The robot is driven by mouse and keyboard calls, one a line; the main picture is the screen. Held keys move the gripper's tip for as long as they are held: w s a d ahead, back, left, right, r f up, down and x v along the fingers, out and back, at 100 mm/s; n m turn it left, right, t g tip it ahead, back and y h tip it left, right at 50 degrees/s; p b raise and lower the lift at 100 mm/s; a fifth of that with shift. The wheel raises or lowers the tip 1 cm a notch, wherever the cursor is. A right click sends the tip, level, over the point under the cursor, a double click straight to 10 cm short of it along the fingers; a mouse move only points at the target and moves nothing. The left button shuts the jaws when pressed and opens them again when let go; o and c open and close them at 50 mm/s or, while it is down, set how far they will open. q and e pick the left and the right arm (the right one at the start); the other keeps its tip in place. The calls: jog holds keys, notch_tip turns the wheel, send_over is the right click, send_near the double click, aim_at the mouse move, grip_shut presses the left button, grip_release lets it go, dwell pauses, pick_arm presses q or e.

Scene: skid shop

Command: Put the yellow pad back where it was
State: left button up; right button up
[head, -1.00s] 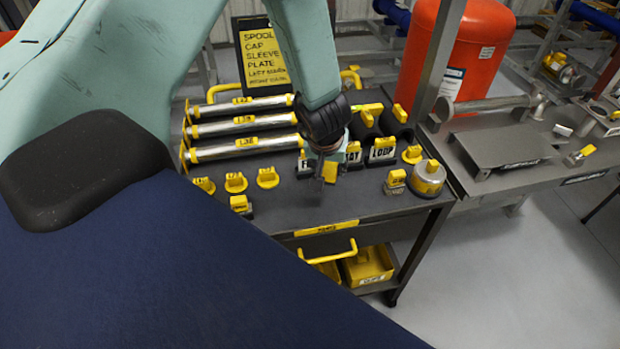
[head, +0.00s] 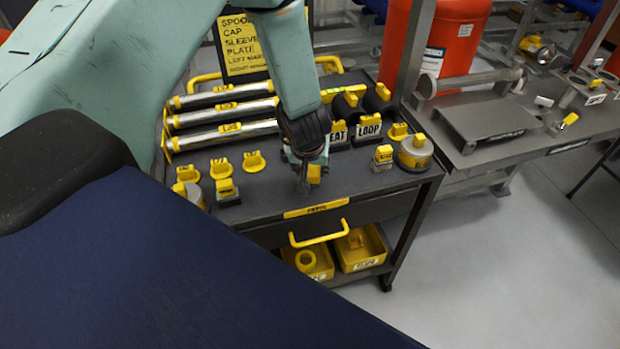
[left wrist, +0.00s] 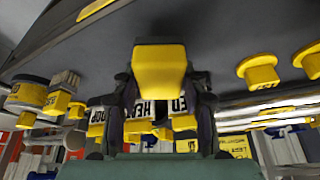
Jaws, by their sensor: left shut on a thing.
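The yellow pad (head: 314,174) is held in my left gripper (head: 303,182), low over the front part of the dark cart top (head: 265,205). In the left wrist view the pad (left wrist: 160,68) sits between the two dark fingers of the gripper (left wrist: 162,88), which are shut on it. In the head view the arm and gripper hide part of the pad and the cart top behind it. I cannot tell whether the pad touches the surface. My right gripper is not in view.
Black blocks with white labels, one reading LOOP (head: 369,132), stand behind the gripper. Three silver rollers (head: 225,130) lie at the back left. Yellow-topped pieces (head: 254,161) stand at left, a round yellow-topped can (head: 415,153) at right. A yellow handle (head: 322,234) juts from the cart front.

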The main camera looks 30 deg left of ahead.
aim_at(308, 175)
pick_arm(q)
jog(key=f, duration=0.1)
jog(key=f+b, duration=0.1)
jog(key=f, duration=0.1)
jog(key=shift+a+f, duration=0.15)
jog(key=shift+a, duration=0.2)
jog(key=shift+w+a+f, duration=0.1)
jog(key=shift+a+f, duration=0.05)
jog(key=shift+a, duration=0.05)
jog(key=shift+c, duration=0.4)
jog(key=shift+d, duration=0.15)
jog(key=shift+c, duration=0.2)
jog(key=shift+d, duration=0.25)
jog(key=o, duration=0.8)
jog(key=shift+a, duration=0.1)
jog(key=shift+c, duration=0.2)
jog(key=o, duration=0.5)
jog(key=shift+a+f, duration=0.1)
jog(key=shift+a, duration=0.1)
jog(key=shift+c, duration=0.2)
jog(key=shift+d, duration=0.15)
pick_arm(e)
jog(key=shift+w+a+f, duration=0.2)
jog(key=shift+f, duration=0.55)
